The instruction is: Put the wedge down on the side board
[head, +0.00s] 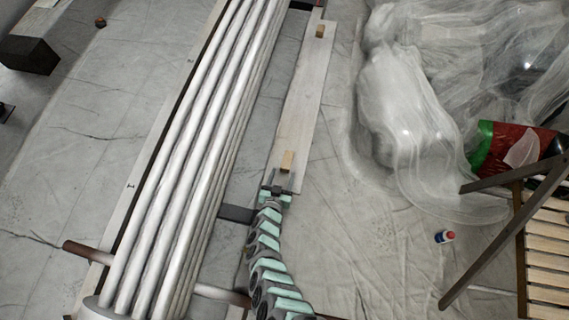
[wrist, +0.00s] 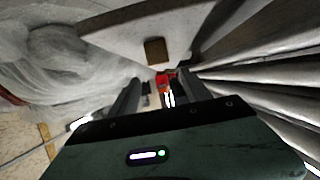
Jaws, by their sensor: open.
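The side board (head: 305,90) is a long pale plank on the floor sheet, right of the pipes. A small tan wedge (head: 287,161) rests on its near end. A similar tan block (head: 320,31) sits at its far end. My gripper (head: 277,187) is open, just on the near side of the wedge. In the wrist view, the wedge (wrist: 155,50) shows on the board (wrist: 130,27) beyond the open fingers of my gripper (wrist: 160,88), apparently clear of them. A small red thing (wrist: 163,80) appears between the fingers; I cannot tell what it is.
A bank of pale pipes (head: 190,150) runs along the left of the board. Clear plastic sheeting (head: 410,110) heaps up on the right. A small red and blue bottle (head: 445,237) stands lower right, near a slatted wooden piece (head: 548,245). Sheeted floor right of the board is free.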

